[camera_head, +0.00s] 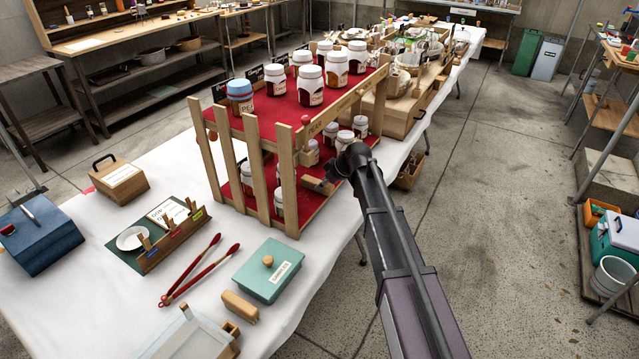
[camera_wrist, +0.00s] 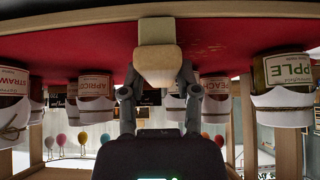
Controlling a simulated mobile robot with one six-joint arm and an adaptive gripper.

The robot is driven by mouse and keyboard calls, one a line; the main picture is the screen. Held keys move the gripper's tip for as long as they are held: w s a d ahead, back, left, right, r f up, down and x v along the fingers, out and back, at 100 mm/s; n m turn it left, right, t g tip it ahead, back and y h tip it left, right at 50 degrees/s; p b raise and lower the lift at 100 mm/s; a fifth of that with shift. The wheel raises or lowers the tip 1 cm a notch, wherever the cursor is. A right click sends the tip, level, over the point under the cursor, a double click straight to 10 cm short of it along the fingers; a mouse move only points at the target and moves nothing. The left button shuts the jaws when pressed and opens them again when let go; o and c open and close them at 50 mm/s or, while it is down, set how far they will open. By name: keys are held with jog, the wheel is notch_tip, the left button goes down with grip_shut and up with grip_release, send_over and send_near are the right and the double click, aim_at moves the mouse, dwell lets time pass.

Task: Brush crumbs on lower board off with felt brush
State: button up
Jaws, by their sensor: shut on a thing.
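The two-tier wooden stand has a lower board covered in red felt (camera_head: 309,207); its red surface fills the top of the upside-down wrist view (camera_wrist: 90,42). My gripper (camera_head: 336,178) reaches into the lower level from the right side. It is shut on the felt brush (camera_head: 318,186), a pale wooden block that shows between the fingers in the wrist view (camera_wrist: 158,62). The brush is at or very near the red surface; exact contact is unclear. Small pale crumbs (camera_wrist: 214,46) appear to lie beside the brush. Crumbs cannot be made out in the head view.
Labelled jars stand on the lower board, including an apricot jar (camera_wrist: 96,88) and an apple jar (camera_wrist: 287,72) in the wrist view. Wooden slats (camera_head: 288,190) front the stand. More jars (camera_head: 310,85) fill the upper board. A teal box (camera_head: 268,272) and red-ended tongs (camera_head: 195,272) lie nearby.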

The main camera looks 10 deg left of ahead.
jog(key=shift+w, duration=0.15)
jog(key=shift+w+d, duration=0.3)
jog(key=shift+w, duration=0.3)
jog(key=shift+w+d, duration=0.25)
jog(key=shift+w, duration=0.35)
jog(key=shift+s, duration=0.1)
jog(key=shift+s+a, duration=0.3)
jog(key=shift+s, duration=0.35)
jog(key=shift+s+a, duration=0.25)
jog(key=shift+s, duration=0.4)
jog(key=shift+s, duration=0.1)
jog(key=shift+s+a, duration=0.25)
jog(key=shift+s, duration=0.45)
jog(key=shift+s+a, duration=0.2)
jog(key=shift+s, duration=0.45)
jog(key=shift+s+f, duration=0.1)
